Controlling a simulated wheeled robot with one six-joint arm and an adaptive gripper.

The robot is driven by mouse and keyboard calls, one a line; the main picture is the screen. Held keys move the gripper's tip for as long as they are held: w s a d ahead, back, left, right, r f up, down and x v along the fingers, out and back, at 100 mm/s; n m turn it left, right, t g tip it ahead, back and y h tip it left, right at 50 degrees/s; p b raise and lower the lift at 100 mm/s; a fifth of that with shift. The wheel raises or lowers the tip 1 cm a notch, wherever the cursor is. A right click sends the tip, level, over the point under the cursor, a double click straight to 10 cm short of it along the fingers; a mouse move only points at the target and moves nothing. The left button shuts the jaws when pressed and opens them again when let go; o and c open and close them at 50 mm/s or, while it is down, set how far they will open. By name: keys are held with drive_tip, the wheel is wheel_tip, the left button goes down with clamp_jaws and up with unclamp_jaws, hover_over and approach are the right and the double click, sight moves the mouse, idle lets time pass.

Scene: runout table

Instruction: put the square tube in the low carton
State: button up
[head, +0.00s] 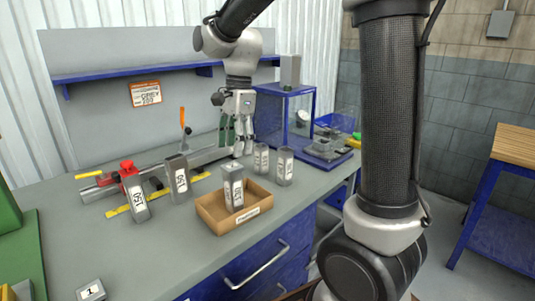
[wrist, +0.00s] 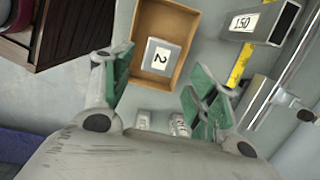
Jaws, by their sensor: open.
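The low carton (head: 212,213) is an open brown box on the bench. A grey square-section piece (head: 237,191) with a white label stands upright inside it. In the wrist view the carton (wrist: 137,40) holds this piece, its top face (wrist: 160,66) marked 2. Square tubes labelled 150 stand behind left of the carton, one leaning (head: 134,196) and one nearer upright (head: 179,179). Two smaller grey pieces (head: 261,159) (head: 285,166) stand behind the carton. My gripper (head: 237,150) is open and empty, pointing down above the bench beyond the carton, apart from the piece in it.
A red-topped tool (head: 128,170), a yellow rule (head: 118,211) and a metal rail (head: 205,157) lie along the back left. A blue-framed stand (head: 290,108) is at the back right. A block marked 1 (head: 90,291) sits front left.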

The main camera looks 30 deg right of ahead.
drive_tip(key=s+d+r+n+t, duration=0.1)
drive_tip(key=s+d+n+t, duration=0.1)
drive_tip(key=s+d+n, duration=0.5)
drive_tip(key=s+d+r+n+t+h, duration=0.1)
drive_tip(key=s+d+n+t, duration=0.1)
drive_tip(key=s+d+n, duration=0.5)
drive_tip(key=s+n, duration=0.1)
drive_tip(key=s, duration=0.5)
drive_tip(key=shift+s+r+t+h, duration=0.15)
drive_tip(key=shift+r+t+h, duration=0.15)
drive_tip(key=shift+t, duration=0.1)
